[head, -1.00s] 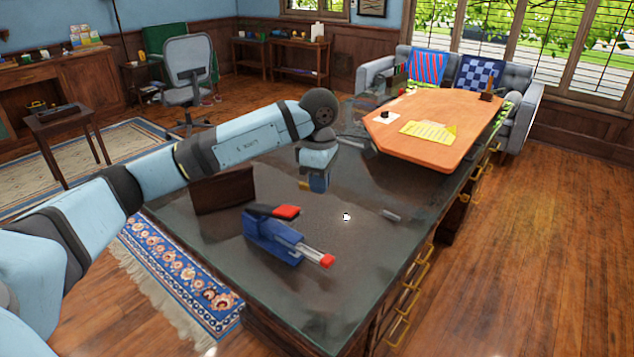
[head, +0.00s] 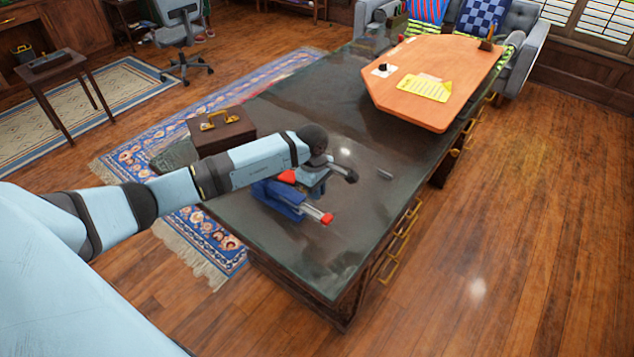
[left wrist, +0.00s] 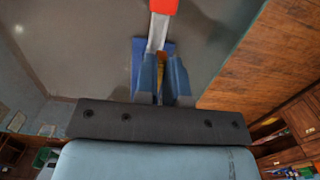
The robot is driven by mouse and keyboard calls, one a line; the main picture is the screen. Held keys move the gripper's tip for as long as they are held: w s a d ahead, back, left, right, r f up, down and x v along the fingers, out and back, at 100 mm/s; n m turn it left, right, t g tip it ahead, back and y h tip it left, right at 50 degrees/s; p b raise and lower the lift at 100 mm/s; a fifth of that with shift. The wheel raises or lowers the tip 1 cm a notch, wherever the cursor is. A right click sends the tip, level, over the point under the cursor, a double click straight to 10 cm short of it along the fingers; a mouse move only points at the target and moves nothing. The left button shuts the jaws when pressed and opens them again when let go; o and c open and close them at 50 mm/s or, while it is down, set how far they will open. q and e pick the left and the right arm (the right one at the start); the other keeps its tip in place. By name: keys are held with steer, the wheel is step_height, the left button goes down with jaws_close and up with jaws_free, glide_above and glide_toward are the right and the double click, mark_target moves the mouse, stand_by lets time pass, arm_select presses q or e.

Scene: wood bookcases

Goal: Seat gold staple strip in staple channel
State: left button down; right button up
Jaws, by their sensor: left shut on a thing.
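The stapler (head: 276,203) lies open on the dark desk, with a blue body, a red-topped upper part and a red tip. Its silver staple channel (head: 312,213) sticks out to the right; the channel also shows in the left wrist view (left wrist: 157,32). My left gripper (head: 313,192) is over the stapler and hides part of it. In the left wrist view, its blue fingers (left wrist: 163,78) are shut on the gold staple strip (left wrist: 161,72), which is mostly hidden between them. The strip appears in line with the channel; I cannot tell whether they touch. My right gripper is not in view.
A brown case (head: 222,133) with gold latches stands on the desk behind my left arm. A small grey piece (head: 385,174) lies right of the gripper. An orange board (head: 440,80) with a yellow sheet covers the far end. The desk's near right part is clear.

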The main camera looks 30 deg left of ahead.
mark_target(317, 215)
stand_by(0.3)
arm_select(q)
steer(key=shift+f+b, duration=0.5)
steer(key=shift+b, duration=0.2)
step_height(317, 215, down, 4)
steer(key=b, duration=0.3)
steer(key=shift+f+b, duration=0.2)
steer(key=shift+b, duration=0.1)
steer(key=shift+f, duration=0.15)
steer(key=shift+b, duration=0.65)
stand_by(0.9)
steer(key=shift+f+b, duration=0.75)
steer(key=shift+f, duration=0.15)
steer(key=c, duration=1.1)
jaws_free()
